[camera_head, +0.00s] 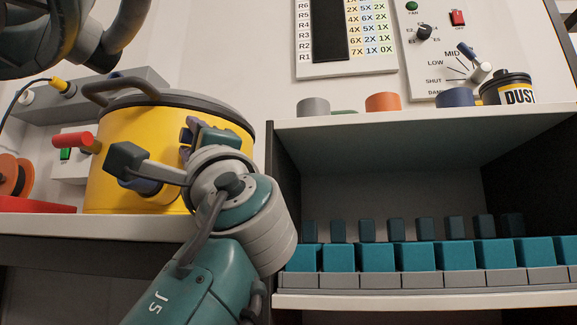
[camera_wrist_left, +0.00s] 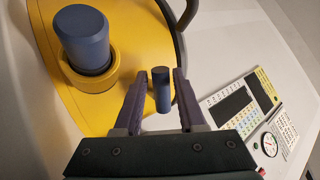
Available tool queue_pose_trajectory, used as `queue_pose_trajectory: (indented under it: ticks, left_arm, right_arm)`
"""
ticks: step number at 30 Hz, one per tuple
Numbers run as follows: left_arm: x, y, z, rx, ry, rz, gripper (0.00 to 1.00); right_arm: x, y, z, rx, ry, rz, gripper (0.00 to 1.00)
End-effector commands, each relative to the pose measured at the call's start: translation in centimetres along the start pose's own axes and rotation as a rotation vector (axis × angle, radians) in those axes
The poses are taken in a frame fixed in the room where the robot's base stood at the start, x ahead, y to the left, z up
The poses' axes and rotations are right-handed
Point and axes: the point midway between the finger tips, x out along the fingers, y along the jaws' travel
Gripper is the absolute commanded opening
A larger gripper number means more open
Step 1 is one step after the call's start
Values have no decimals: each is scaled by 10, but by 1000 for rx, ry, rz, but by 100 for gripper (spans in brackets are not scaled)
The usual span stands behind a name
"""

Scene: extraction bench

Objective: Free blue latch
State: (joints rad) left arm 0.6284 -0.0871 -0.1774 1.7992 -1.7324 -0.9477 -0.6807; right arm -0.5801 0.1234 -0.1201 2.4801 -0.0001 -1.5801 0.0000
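A yellow drum (camera_head: 120,140) with a dark lid and handle stands at left in the head view. My left gripper (camera_head: 187,135) is at its front right side and hides part of it. The fingers are apart, with a gap to the latch on the left and a very narrow one on the right. A larger blue cylinder (camera_wrist_left: 82,38) sits in a yellow collar on the drum (camera_wrist_left: 125,40). My right gripper is not in view.
A red-tipped handle (camera_head: 82,140) sticks out left of the drum. The shelf (camera_head: 420,122) at right bears coloured knobs and a "DUST" canister (camera_head: 507,90). Teal blocks (camera_head: 415,257) line its lower level. A wall panel (camera_head: 440,50) with switches is behind.

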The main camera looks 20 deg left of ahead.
Motion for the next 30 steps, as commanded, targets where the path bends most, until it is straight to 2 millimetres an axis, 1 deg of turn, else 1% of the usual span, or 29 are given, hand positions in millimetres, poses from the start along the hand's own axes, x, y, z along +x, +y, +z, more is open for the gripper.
queue_pose_trajectory:
  ticks: [1,6,9,12,17,30]
  left_arm:
    - [-8,-1,-1,1,5,3,40]
    - [-44,-1,-1,2,5,4,40]
    - [-62,-1,0,0,4,3,40]
    - [-75,-1,-1,-1,3,3,40]
    - [-84,0,0,-2,1,2,40]
    - [-84,0,0,-2,0,1,40]
  right_arm:
    - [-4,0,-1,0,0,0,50]
    - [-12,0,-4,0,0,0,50]
    - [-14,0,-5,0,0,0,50]
    - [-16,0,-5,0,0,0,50]
    - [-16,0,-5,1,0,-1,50]
    - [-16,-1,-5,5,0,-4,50]
